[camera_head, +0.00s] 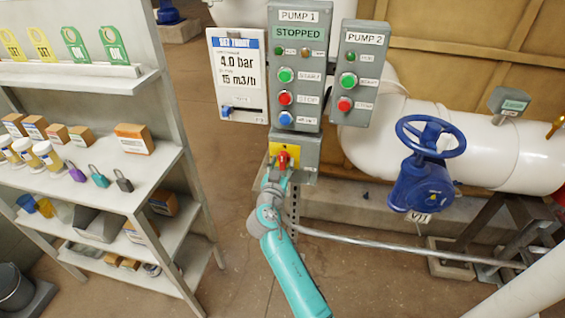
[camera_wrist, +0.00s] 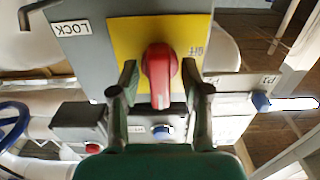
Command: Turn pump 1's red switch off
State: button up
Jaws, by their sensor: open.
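Pump 1's red switch (camera_head: 283,158) is a rotary handle on a yellow plate (camera_wrist: 126,38), on a grey box under the pump 1 panel (camera_head: 297,75). The panel's display reads STOPPED. In the wrist view the red handle (camera_wrist: 158,72) points along the picture's vertical. My gripper (camera_wrist: 160,82) is open, with one finger on each side of the handle; small gaps seem to show, and I cannot tell whether either finger touches it. In the head view my gripper (camera_head: 275,181) is at the switch's lower front and partly hides it. Lettering on the plate is mostly hidden.
The pump 2 box (camera_head: 356,75) and a set point board (camera_head: 238,78) flank the panel. A blue valve wheel (camera_head: 431,135) on a white pipe (camera_head: 490,150) stands at right. A loaded shelf (camera_head: 150,180) stands at left. Floor between is clear.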

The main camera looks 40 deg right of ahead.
jog(key=shift+w+d, duration=0.3)
jog(key=shift+d, duration=0.1)
jog(key=c, duration=0.7)
jog(key=shift+c, duration=0.2)
